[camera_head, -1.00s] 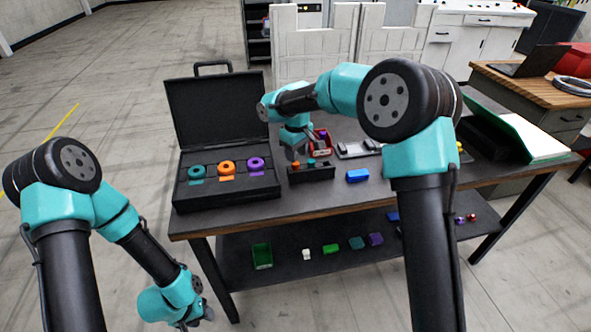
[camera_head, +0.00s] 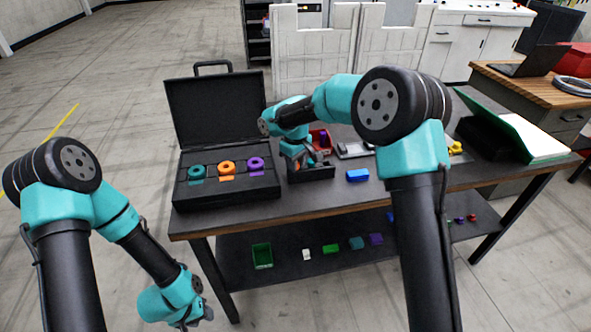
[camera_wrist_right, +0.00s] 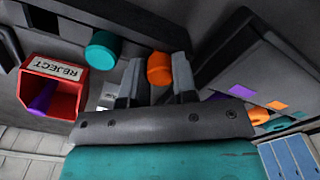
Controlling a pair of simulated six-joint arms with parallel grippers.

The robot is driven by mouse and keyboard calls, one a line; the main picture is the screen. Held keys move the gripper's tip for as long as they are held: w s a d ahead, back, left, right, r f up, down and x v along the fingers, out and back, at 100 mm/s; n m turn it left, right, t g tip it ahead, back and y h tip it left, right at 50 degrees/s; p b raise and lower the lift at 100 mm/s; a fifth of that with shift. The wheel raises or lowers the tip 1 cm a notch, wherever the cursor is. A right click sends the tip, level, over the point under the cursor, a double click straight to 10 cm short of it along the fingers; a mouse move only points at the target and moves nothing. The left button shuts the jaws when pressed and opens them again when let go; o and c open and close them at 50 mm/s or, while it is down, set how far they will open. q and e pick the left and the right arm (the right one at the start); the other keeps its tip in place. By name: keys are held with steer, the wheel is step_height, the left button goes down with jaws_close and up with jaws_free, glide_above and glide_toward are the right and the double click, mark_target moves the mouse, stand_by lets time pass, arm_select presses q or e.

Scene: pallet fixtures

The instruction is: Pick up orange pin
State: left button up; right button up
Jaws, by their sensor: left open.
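The orange pin (camera_wrist_right: 160,69) shows in the right wrist view between the two fingers of my right gripper (camera_wrist_right: 158,75). The fingers stand apart on either side of it, and a gap seems to show. In the head view my right gripper (camera_head: 303,163) is low over the dark pin holder (camera_head: 318,174) and mostly hides the pins there. A teal pin (camera_wrist_right: 102,50) stands beside the orange one in the wrist view. My left gripper (camera_head: 190,312) is open and empty, low at the left, away from the table.
A red REJECT bin (camera_wrist_right: 55,70) holding a purple pin is close by the right gripper. The open black case (camera_head: 225,192) with teal, orange and purple rings stands left of the holder. A blue block (camera_head: 357,175) lies to the right. The table's front edge is clear.

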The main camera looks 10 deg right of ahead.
steer(key=c, duration=0.4)
steer(key=shift+r, duration=0.15)
step_height(320, 180, up, 9)
steer(key=shift+r, duration=0.4)
steer(key=shift+d, duration=0.1)
stand_by(0.4)
